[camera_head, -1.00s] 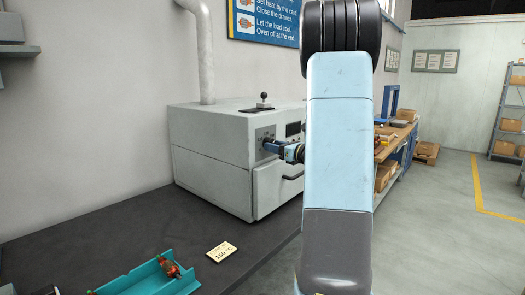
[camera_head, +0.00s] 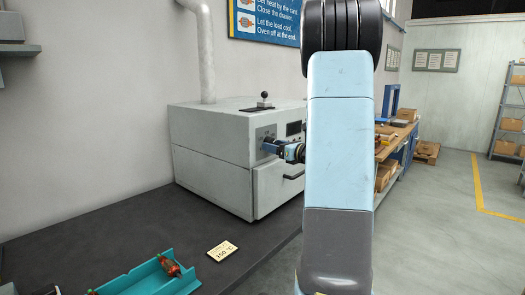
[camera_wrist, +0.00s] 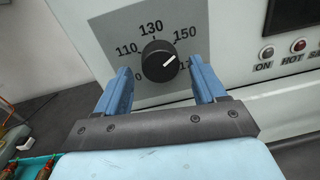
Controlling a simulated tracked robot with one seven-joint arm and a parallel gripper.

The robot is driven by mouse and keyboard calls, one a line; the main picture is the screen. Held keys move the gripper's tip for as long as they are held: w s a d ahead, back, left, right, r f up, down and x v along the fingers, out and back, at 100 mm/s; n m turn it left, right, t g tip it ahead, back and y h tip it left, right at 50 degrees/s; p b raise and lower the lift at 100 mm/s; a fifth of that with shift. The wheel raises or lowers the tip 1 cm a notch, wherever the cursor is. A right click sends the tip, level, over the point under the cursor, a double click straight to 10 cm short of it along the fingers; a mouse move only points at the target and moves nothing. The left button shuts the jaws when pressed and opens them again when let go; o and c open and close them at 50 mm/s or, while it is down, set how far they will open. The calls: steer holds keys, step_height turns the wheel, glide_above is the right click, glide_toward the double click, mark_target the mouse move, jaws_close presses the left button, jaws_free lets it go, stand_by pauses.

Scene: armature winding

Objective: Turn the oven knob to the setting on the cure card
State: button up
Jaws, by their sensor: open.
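The oven knob (camera_wrist: 158,62) is round and black with a white pointer line, on a grey dial plate (camera_wrist: 100,22) marked 110, 130 and 150 and a partly hidden label starting with 17. The pointer aims up and right, between 150 and the hidden label. My gripper (camera_wrist: 160,66) is open, its two blue fingers on either side of the knob with gaps visible. In the head view my gripper (camera_head: 268,145) is at the oven's front panel, where it covers the knob. The cure card (camera_head: 222,251) lies on the dark bench and appears to read 150 °C.
The grey oven (camera_head: 211,155) stands on the bench, with a drawer handle (camera_head: 293,177) below the panel. Indicator lamps (camera_wrist: 298,46) sit right of the dial. A teal tray (camera_head: 150,280) with a red-brown armature (camera_head: 169,266) lies at the front left.

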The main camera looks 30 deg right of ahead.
steer(key=shift+s, duration=0.1)
steer(key=v, duration=1.3)
steer(key=shift+s, duration=0.3)
steer(key=shift+d, duration=0.1)
